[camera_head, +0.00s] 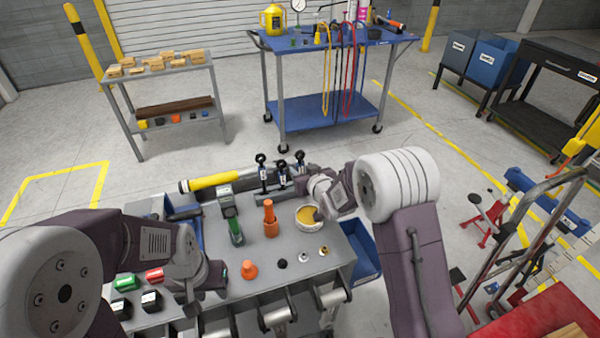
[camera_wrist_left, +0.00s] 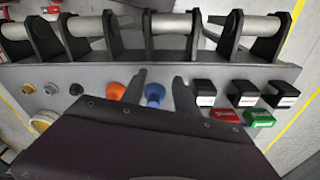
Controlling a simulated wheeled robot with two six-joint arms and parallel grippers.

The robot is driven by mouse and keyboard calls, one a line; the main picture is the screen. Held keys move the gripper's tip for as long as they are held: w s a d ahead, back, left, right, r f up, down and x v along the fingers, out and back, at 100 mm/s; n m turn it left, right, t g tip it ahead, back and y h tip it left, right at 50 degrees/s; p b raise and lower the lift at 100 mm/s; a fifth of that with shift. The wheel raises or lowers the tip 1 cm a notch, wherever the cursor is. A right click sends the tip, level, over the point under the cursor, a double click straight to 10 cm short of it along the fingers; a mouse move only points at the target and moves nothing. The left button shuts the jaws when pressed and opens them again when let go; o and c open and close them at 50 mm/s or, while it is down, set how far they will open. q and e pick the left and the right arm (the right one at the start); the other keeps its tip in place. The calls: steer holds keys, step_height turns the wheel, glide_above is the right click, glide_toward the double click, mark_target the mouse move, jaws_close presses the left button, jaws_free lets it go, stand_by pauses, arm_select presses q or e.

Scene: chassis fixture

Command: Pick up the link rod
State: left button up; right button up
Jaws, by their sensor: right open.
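Several black rods with round eye ends and white labels, which look like the link rods (camera_head: 262,172), stand upright at the back of the grey workbench (camera_head: 320,262). My right gripper (camera_head: 318,188) is close to the rightmost of them, in front and to the right; its fingers are small and partly hidden, and I cannot tell whether it touches a rod. My left gripper (camera_head: 190,292) is over the bench's front left, away from the rods. In the left wrist view its two fingers (camera_wrist_left: 158,88) are apart, with a blue flared part (camera_wrist_left: 155,95) seen between them, not gripped.
On the bench are a bowl of yellow contents (camera_head: 306,215), an orange bottle-shaped part (camera_head: 270,220), a green-based one (camera_head: 235,232), an orange cone (camera_head: 249,270) and small black, red and green blocks. Brackets with rollers (camera_head: 277,317) line the front edge. A blue bin (camera_head: 362,252) hangs at right.

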mark_target(297, 165)
steer(key=x, duration=0.6)
steer(key=shift+w+f, duration=0.15)
steer(key=shift+f, duration=0.15)
steer(key=shift+r, duration=0.1)
jaws_close()
